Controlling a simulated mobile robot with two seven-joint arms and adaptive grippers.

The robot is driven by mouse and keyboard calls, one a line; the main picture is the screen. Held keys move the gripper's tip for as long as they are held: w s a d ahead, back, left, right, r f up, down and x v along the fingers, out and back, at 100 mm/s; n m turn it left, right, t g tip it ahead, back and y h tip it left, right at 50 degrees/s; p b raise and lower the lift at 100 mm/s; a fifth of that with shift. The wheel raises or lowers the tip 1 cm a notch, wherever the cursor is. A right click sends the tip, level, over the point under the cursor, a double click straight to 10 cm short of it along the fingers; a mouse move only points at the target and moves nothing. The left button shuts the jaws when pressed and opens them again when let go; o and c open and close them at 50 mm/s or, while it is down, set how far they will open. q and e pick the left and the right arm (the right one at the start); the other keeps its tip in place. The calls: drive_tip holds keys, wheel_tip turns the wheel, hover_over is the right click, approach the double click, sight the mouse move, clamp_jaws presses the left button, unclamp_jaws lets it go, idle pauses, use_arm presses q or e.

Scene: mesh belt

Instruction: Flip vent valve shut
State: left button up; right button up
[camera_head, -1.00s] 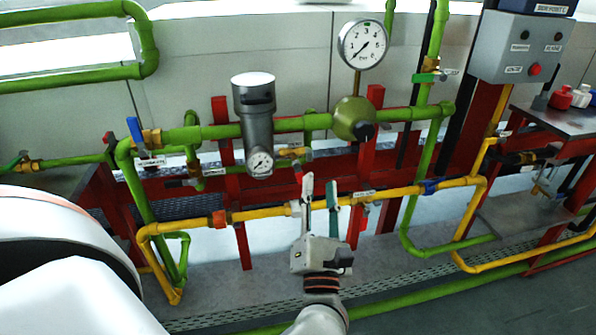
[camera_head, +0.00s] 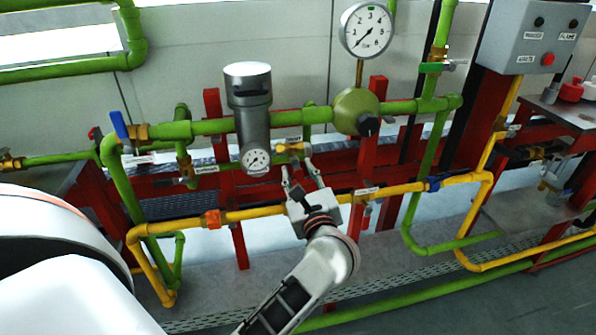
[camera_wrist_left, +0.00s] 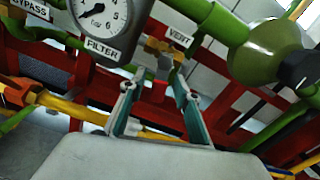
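The vent valve is a small brass body (camera_head: 290,148) on a short branch below the green pipe, right of the grey filter. In the left wrist view the brass valve (camera_wrist_left: 160,47) sits beside a white VENT label (camera_wrist_left: 180,38). My left gripper (camera_head: 299,170) is open just below the valve, fingers pointing up at it. In the wrist view its two teal-padded fingers (camera_wrist_left: 154,88) stand apart. A red piece (camera_wrist_left: 160,87) shows between the fingertips; I cannot tell whether it is the valve's lever or the red frame behind. My right gripper is not in view.
The grey filter (camera_head: 249,110) with its small gauge stands left of the valve. A green round regulator (camera_head: 355,112) with a large gauge (camera_head: 367,30) is to the right. A yellow pipe (camera_head: 400,189) runs across behind my gripper. Red posts stand behind.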

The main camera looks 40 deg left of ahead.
use_arm(q)
drive_tip(key=shift+w+a, duration=0.2)
drive_tip(key=shift+a, duration=0.05)
